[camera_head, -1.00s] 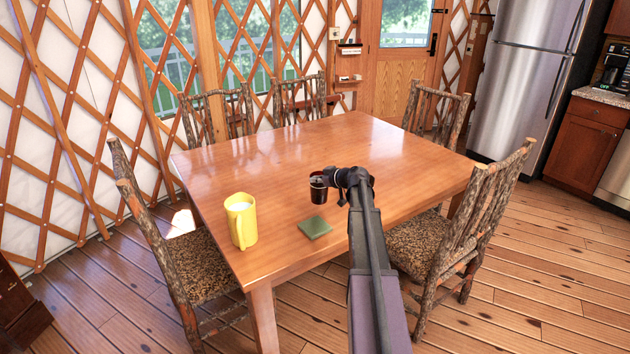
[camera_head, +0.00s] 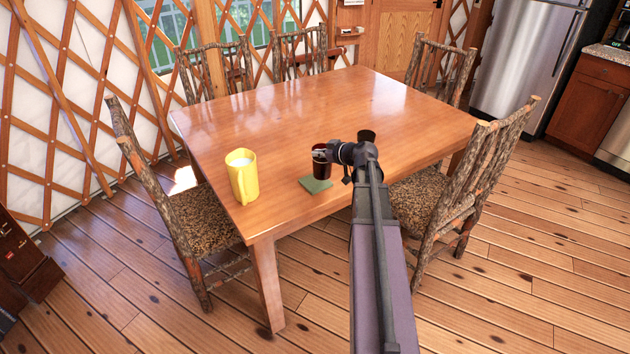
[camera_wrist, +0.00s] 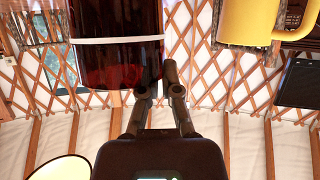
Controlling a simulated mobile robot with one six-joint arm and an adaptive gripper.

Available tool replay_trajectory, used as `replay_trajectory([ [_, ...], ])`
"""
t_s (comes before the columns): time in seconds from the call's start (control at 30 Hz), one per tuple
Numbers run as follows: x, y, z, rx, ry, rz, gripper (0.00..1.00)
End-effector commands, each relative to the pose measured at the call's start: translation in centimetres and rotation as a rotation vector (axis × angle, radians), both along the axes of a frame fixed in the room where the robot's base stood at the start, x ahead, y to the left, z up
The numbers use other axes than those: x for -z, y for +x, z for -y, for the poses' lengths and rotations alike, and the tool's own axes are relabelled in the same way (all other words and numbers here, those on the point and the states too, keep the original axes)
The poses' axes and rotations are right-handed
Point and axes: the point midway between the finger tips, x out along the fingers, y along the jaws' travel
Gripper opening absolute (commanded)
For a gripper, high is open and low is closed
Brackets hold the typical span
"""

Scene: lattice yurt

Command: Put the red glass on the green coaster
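The red glass (camera_head: 320,164) looks dark and upright in the head view, at the far edge of the green coaster (camera_head: 316,186), its lower end overlapping it in the picture. I cannot tell whether it is raised or touches. My gripper (camera_head: 332,151) comes from the right and is closed at the glass's upper right side. In the wrist view, which is upside down, the glass (camera_wrist: 115,60) is dark, see-through red with a pale band. My fingers (camera_wrist: 160,82) meet its right edge; part of one finger is hard to make out against it. The coaster lies flat near the table's front edge.
A yellow mug (camera_head: 242,178) with pale contents stands to the left on the wooden table (camera_head: 300,110). Chairs surround the table. Its far half is clear.

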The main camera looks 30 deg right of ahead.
Motion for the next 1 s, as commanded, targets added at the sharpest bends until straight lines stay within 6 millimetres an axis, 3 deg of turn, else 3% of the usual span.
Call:
replay_trajectory([
  [0.03,-0.2,-1.7,-1.0,0.004,0.000,-0.001,0.00],
  [0.2,-0.5,-5.4,-3.1,0.014,0.000,-0.002,0.00],
  [0.5,-0.9,-10.3,-6.1,0.029,-0.001,-0.005,0.00],
  [0.7,-1.0,-11.6,-6.9,0.032,0.000,-0.006,0.00],
  [1.0,-1.0,-11.7,-6.9,0.032,0.000,-0.006,0.00],
])
